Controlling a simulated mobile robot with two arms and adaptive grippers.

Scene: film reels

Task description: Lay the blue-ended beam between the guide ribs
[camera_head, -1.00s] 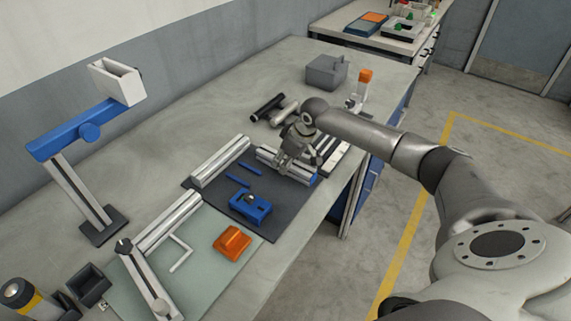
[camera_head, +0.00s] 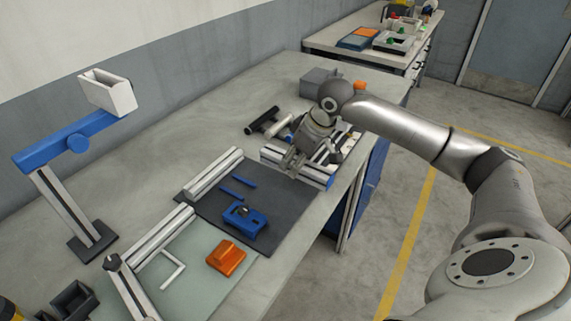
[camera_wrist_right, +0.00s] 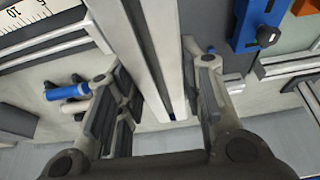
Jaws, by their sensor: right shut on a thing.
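The blue-ended beam (camera_head: 318,178) is a long silvery bar with a blue end facing the table's front edge. My right gripper (camera_head: 294,168) is shut on it, beyond the right side of the dark mat. In the right wrist view the beam (camera_wrist_right: 150,60) runs lengthwise between the finger pads. I cannot tell how high it is above the table. Two short blue strips, apparently the guide ribs (camera_head: 232,194), lie on the dark mat (camera_head: 265,228), left of the gripper. My left gripper is not in view.
A blue fixture (camera_head: 246,221) sits on the mat near the ribs. A silver bar (camera_head: 213,172) lies along the mat's far-left edge. An orange block (camera_head: 226,257) is on the pale green mat. Dark and pale cylinders (camera_head: 262,120) and a grey box (camera_head: 318,80) lie behind the gripper.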

